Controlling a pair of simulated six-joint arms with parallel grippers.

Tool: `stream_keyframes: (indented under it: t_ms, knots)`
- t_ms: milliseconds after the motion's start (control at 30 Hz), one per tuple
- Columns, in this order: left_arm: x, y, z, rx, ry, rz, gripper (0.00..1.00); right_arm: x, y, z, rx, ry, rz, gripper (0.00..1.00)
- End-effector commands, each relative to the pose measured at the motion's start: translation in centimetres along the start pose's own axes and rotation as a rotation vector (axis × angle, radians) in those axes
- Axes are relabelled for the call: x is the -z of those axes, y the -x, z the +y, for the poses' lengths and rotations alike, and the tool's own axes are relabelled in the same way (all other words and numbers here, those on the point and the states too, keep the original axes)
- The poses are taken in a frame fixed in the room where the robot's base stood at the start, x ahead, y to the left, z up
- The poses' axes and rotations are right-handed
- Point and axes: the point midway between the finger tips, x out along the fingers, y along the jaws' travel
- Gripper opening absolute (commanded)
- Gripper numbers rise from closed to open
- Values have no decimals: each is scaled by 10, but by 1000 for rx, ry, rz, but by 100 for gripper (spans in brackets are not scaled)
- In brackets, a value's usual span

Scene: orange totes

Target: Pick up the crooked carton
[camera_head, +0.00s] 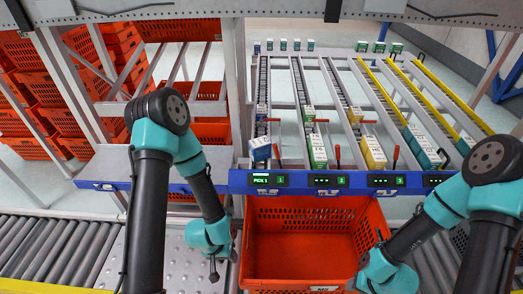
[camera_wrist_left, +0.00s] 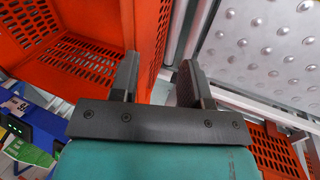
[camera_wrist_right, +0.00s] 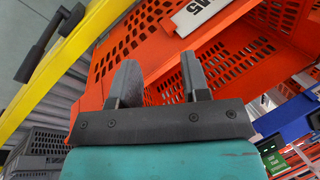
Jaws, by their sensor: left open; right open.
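A blue-and-white carton (camera_head: 260,148) sits tilted at the front end of the leftmost lane, out of line with the lane, above the lit display reading PICK 1 (camera_head: 266,180). My left gripper (camera_head: 213,272) hangs low, left of the orange tote (camera_head: 318,211), well below and apart from the carton. In the left wrist view its jaws (camera_wrist_left: 160,78) are open and empty beside orange tote walls. My right gripper is at the tote's right side; in the right wrist view its jaws (camera_wrist_right: 158,76) are open and empty before an orange tote wall. The carton cannot be made out clearly in the wrist views.
Green-and-white cartons (camera_head: 317,150), a yellow-and-white carton (camera_head: 373,152) and a teal carton (camera_head: 421,147) stand in neighbouring lanes. A blue rail (camera_head: 335,191) with displays crosses the lane fronts. The tote below looks empty. Roller conveyors (camera_head: 38,245) flank it.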

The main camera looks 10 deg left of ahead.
Motion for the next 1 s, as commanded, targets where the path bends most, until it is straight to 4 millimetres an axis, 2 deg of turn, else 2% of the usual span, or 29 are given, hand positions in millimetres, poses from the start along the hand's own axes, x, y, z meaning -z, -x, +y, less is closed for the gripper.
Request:
stream_keyframes:
  t_ms: [133,700,1000]
  knots:
    - [0,0,0,0,0,0,44,0,0,0,0,0,0,43]
    - [0,0,0,0,0,0,99,0,0,0,0,0,0,43]
    - [6,0,2,-4,-30,3,100,0,0,0,0,0,0,43]
